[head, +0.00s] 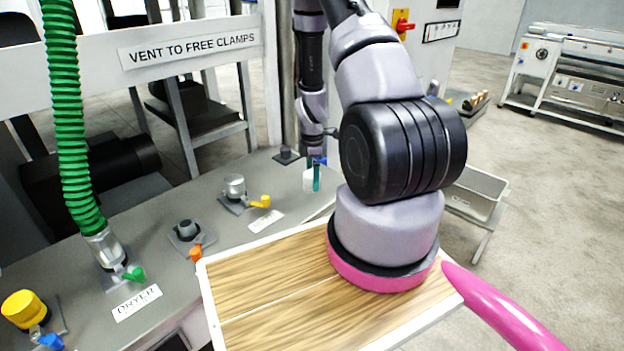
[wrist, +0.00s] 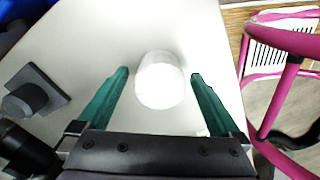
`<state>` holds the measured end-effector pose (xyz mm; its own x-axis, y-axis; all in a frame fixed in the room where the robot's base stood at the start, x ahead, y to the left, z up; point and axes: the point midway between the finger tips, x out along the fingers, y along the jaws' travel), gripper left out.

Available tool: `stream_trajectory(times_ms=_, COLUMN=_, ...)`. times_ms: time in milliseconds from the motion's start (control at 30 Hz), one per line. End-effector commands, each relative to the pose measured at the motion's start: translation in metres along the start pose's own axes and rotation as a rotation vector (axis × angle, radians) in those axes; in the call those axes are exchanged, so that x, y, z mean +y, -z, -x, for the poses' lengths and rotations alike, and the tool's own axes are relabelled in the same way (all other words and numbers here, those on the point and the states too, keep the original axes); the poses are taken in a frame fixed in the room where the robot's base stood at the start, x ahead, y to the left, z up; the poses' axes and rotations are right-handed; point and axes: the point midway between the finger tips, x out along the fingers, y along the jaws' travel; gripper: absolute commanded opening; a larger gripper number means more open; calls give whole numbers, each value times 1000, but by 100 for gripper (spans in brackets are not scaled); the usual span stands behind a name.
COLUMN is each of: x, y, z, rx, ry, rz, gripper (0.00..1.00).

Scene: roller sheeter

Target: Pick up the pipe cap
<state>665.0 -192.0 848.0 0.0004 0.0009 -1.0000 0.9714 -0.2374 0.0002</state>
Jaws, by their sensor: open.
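A white, round, cup-like piece, which looks like the pipe cap (wrist: 160,82), stands on the grey surface in the wrist view. It lies between the two teal fingers of my gripper (wrist: 160,74), with a gap on each side. My gripper is open, and I see no finger touching the cap. In the head view a small part of the white cap (head: 308,182) shows at the counter's far right end, beside a teal finger of my gripper (head: 316,178). The finger hides part of it.
A dark square-based fitting (head: 285,155) sits left of the cap. A silver fitting (head: 235,187) with a yellow handle and a dark fitting (head: 187,230) stand along the grey counter. A green hose (head: 68,120) hangs at left. A wooden-topped tray (head: 270,285) lies in front.

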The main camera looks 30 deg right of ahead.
Motion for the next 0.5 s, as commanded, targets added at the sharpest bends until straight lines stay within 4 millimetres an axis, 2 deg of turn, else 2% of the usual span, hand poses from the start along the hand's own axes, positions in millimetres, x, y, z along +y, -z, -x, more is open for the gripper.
stream_trajectory(times_ms=33, x=0, y=0, z=0, rx=0, ry=0, rz=0, gripper=100)
stream_trajectory(times_ms=233, x=0, y=0, z=0, rx=0, ry=0, rz=0, gripper=24)
stream_trajectory(times_ms=267, x=0, y=0, z=0, rx=0, ry=0, rz=0, gripper=19)
stream_trajectory(times_ms=300, x=0, y=0, z=0, rx=0, ry=0, rz=0, gripper=9)
stream_trajectory(times_ms=500, x=0, y=0, z=2, rx=0, ry=-1, rz=0, gripper=9)
